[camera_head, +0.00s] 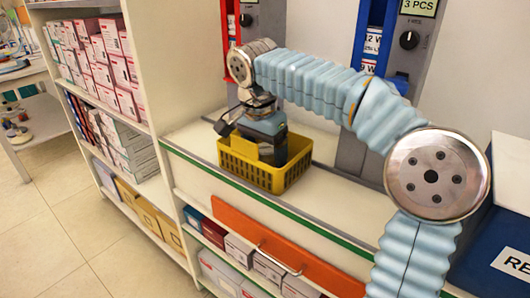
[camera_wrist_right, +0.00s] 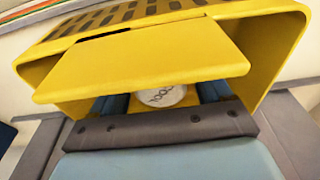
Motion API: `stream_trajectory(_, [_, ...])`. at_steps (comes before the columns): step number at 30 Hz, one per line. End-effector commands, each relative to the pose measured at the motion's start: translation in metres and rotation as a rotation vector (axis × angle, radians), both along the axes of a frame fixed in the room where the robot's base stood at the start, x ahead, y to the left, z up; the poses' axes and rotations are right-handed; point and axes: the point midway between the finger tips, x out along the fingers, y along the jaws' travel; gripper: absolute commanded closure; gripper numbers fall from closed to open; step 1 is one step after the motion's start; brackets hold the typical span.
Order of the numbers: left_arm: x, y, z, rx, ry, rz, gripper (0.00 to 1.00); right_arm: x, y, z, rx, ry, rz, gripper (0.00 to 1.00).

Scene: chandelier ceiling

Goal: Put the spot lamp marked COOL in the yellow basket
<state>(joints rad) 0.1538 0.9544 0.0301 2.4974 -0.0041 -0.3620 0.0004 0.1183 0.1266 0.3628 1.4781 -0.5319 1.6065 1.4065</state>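The yellow basket (camera_head: 238,170) stands on the white counter, and its wall and front plate fill the upper part of the right wrist view (camera_wrist_right: 150,60). My right gripper (camera_head: 268,150) points down into the basket; its tips are hidden by the basket wall in the head view. In the right wrist view, the round white face of the spot lamp (camera_wrist_right: 162,95) shows between the two blue fingers, with upside-down lettering that appears to read COOL. The fingers flank it closely and seem shut on it; the plate hides part of them. My left gripper is not in view.
A shelf of boxes (camera_head: 110,70) is at the left. A dark blue bin (camera_head: 500,250) is at the right. The counter right of the basket is clear.

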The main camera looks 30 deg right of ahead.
Motion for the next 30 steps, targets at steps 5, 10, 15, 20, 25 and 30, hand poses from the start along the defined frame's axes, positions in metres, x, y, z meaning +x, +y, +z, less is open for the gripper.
stream_trajectory(5, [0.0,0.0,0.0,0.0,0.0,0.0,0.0,0.0,0.0,0.0,0.0,0.0,0.0,0.22])
stream_trajectory(10, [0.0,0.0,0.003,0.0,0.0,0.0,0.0,0.0,0.001,0.007,0.0,-0.001,0.001,0.22])
stream_trajectory(15, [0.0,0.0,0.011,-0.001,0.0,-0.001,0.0,-0.001,0.005,0.039,0.001,-0.004,0.002,0.22])
stream_trajectory(20, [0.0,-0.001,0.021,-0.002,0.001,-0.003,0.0,-0.003,0.011,0.078,0.001,-0.003,0.003,0.22])
stream_trajectory(25, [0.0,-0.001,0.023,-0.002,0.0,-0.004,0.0,-0.005,0.015,0.106,0.0,-0.003,0.001,0.22])
stream_trajectory(30, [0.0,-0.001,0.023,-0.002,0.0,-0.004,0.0,-0.006,0.017,0.119,0.0,-0.001,0.001,0.22])
